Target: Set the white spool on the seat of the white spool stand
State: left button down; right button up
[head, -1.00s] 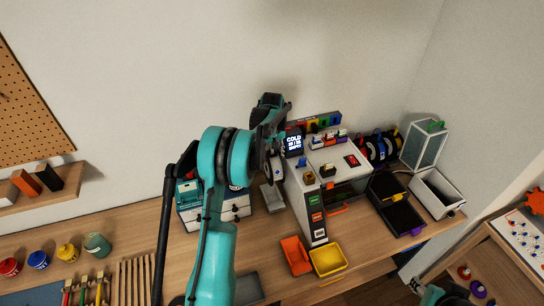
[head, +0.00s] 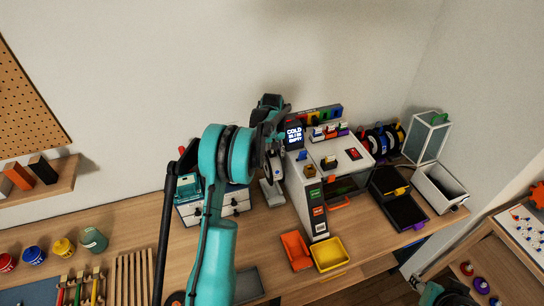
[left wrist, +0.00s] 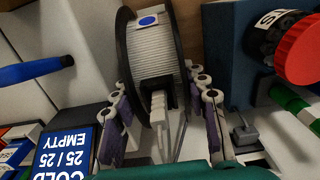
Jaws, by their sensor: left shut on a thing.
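The white spool (left wrist: 153,45), with dark flanges and a blue oval label, sits between the two fingers of my left gripper (left wrist: 160,88) in the left wrist view. The gripper is shut on it. In the head view my left gripper (head: 270,148) hangs left of the printer, and the spool (head: 274,168) shows partly below it. The white spool stand (head: 272,192) is beneath, with its base on the bench. The gripper and spool hide most of its seat. I cannot tell whether the spool touches the seat.
Orange (head: 296,252) and yellow (head: 329,254) bins lie in front.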

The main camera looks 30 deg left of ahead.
pick_arm(q)
notch_tip(320, 180, down, 9)
jog(key=b, duration=0.6)
jog(key=shift+f+b, duration=0.45)
jog(key=shift+b, duration=0.15)
jog(key=c, duration=0.8)
grip_release()
jog(key=shift+o, duration=0.3)
jog(key=shift+r, duration=0.1)
